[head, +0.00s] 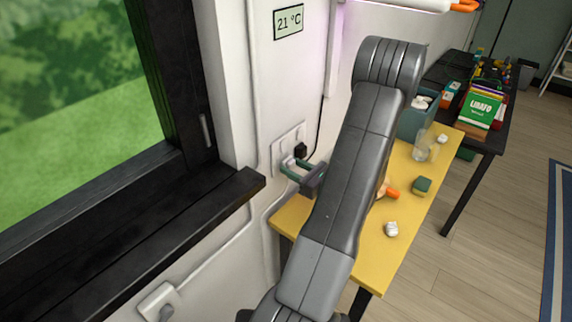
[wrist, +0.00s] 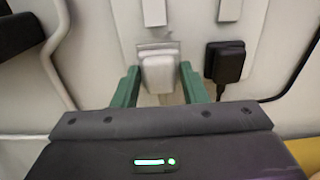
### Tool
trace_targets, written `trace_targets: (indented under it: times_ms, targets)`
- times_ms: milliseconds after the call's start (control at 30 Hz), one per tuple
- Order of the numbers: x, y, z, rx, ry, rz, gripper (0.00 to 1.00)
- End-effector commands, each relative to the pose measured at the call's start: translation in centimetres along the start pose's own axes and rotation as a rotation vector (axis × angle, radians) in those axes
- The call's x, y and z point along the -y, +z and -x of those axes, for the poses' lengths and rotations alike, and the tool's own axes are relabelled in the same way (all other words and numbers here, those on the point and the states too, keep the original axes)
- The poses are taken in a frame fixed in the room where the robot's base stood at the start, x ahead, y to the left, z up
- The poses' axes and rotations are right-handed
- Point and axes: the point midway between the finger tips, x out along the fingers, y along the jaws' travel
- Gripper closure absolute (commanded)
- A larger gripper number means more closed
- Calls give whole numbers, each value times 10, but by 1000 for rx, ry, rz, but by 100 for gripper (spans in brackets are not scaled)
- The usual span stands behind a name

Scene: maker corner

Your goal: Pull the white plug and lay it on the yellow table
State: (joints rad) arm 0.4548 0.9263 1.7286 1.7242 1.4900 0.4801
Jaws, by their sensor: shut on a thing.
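The white plug (wrist: 158,73) sits at the wall outlet plate (wrist: 187,22), between the green fingers of my gripper (wrist: 159,84) in the wrist view. My gripper is shut on the plug. In the head view my gripper (head: 293,167) reaches the outlet plate (head: 287,147) from the right, and the plug is hard to make out there. I cannot tell whether the plug is fully seated. The yellow table (head: 400,240) stands below and to the right of the outlet, partly hidden by my arm.
A black plug (wrist: 225,62) with a black cord is close to the right of the white plug. The dark window sill (head: 150,235) juts out at left.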

Motion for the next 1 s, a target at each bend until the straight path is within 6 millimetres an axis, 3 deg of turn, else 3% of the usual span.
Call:
trace_targets:
  times_ms: [1000]
  targets:
    - [0, 0, 41, 0, -2, 0, 97]
